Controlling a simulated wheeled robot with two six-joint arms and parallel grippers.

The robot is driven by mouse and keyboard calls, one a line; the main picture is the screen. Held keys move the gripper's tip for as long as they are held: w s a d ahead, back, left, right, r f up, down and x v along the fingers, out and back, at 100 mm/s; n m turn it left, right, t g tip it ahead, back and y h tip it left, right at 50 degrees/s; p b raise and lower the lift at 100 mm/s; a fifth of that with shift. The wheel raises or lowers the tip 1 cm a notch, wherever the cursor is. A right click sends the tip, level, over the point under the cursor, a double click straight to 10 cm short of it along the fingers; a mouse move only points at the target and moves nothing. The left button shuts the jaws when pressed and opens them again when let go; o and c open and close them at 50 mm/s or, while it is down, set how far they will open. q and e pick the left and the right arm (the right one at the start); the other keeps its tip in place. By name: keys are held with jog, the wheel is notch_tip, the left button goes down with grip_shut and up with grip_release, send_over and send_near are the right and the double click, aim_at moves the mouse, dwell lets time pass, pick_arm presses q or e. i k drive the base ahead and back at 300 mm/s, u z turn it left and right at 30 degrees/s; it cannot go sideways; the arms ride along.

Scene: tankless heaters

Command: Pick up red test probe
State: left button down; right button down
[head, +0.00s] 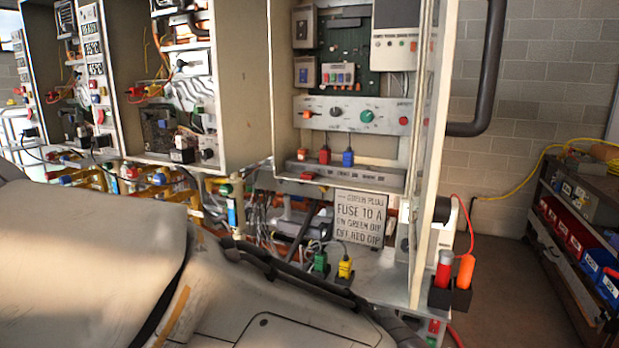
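A small black holder (449,297) is fixed at the lower right edge of the open heater cabinet. Two probe-like handles stand upright in it, side by side. The left one is a red handle (443,274) with a paler top. The right one is an orange-red handle (466,270) with a thin red wire rising from its top. I cannot tell which of the two is the red test probe. Neither of my grippers shows in the view.
The cabinet's open door edge (432,150) stands just left of the holder. A sign (359,217) and green and yellow plugs (345,268) are further left. A shelf with red and blue bins (580,240) stands at the right. Open floor (510,270) lies between.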

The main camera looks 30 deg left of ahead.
aim_at(446, 257)
jog(key=z, duration=0.4)
jog(key=k, duration=0.55)
jog(key=z, duration=1.1)
jog(key=i, duration=0.8)
jog(key=u, duration=0.6)
jog(key=i, duration=0.7)
jog(key=u, duration=0.6)
